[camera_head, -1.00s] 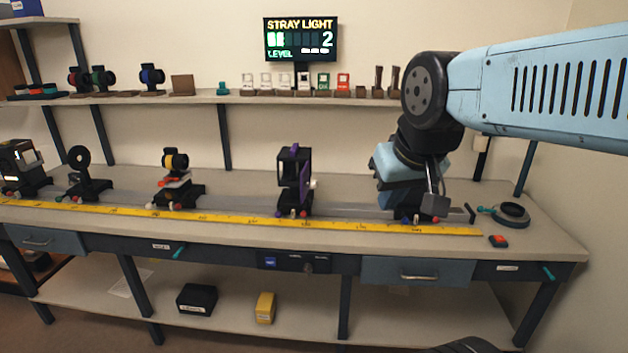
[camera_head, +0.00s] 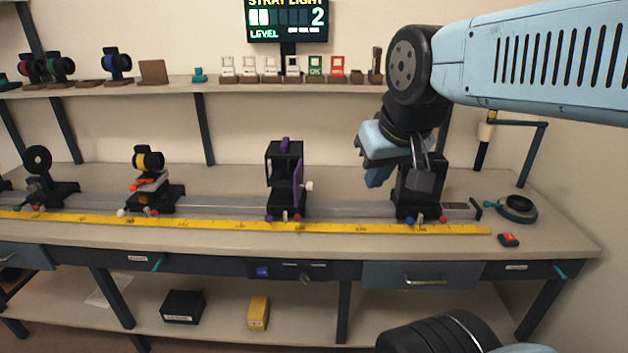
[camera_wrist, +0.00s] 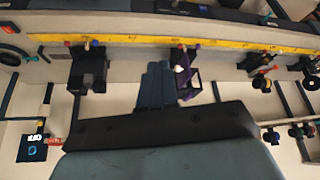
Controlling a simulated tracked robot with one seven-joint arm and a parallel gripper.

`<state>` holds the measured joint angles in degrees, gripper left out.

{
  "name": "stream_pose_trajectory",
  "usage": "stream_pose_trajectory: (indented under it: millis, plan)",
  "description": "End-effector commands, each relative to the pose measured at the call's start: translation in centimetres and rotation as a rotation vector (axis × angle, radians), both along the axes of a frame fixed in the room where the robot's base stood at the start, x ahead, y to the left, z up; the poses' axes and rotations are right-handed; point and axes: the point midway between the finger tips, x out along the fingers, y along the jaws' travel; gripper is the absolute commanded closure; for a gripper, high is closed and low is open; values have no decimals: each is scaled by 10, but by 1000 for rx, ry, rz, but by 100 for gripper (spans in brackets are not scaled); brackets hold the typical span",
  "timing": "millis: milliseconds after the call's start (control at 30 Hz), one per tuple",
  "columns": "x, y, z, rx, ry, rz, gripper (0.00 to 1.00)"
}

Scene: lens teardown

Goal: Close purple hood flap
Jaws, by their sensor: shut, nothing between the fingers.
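The black hood (camera_head: 271,178) stands on the bench rail, with a purple top knob. Its purple flap (camera_head: 298,184) is a thin panel on the hood's right side, standing out at an angle, with a white knob (camera_head: 309,186) facing right. The flap also shows in the wrist view (camera_wrist: 185,78), beside my fingers. My gripper (camera_head: 376,180) is shut and empty, pointing down to the right of the hood, with a gap to the flap in the head view. In the wrist view, my gripper (camera_wrist: 157,66) partly overlaps the hood's surroundings; contact does not show.
A black rail mount (camera_head: 418,195) stands just right of my gripper. A yellow ruler (camera_head: 340,228) runs along the rail's front. A yellow-ringed lens mount (camera_head: 150,180) is further left. A black ring (camera_head: 517,208) and red-topped box (camera_head: 509,240) lie at right.

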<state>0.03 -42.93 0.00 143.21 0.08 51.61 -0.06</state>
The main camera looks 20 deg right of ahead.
Motion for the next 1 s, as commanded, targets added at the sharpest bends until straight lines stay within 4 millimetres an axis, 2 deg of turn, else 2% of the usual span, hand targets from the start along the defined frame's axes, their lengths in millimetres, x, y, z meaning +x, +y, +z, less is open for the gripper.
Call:
stream_pose_trajectory:
  millis: [167, 267, 667, 1000]
  plan:
    - [11, 0, -3, 31, 43, -9, 100]
    - [25, -1, -7, 74, 97, -18, 100]
    - [104, -13, -35, 354, 293, -59, 100]
    - [179, -51, -69, 636, 345, -110, 100]
